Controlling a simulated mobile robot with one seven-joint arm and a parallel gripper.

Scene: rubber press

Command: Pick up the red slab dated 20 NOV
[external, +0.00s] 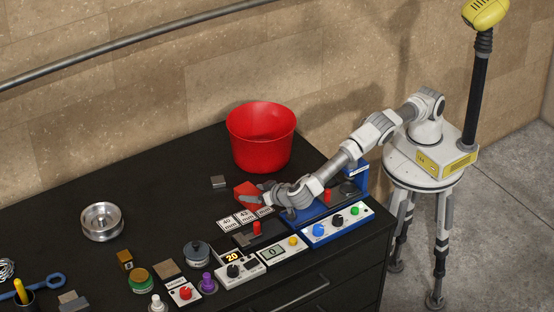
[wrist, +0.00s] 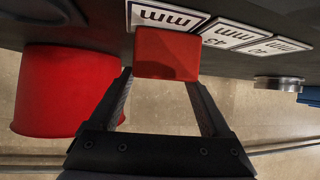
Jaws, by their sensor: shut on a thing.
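A red slab (external: 245,189) is at my gripper (external: 256,197), beside the white mm cards on the black table. In the wrist view the red slab (wrist: 168,52) sits between the two fingertips of my gripper (wrist: 162,80), which is shut on it. No date can be read on the faces that show. I cannot tell whether the slab touches the table or is slightly above it.
A red bucket (external: 261,150) stands behind the slab. Several white mm cards (external: 229,223) lie in front of it. A small grey block (external: 218,182) is to its left. The table's middle left is mostly clear around a metal dish (external: 101,235).

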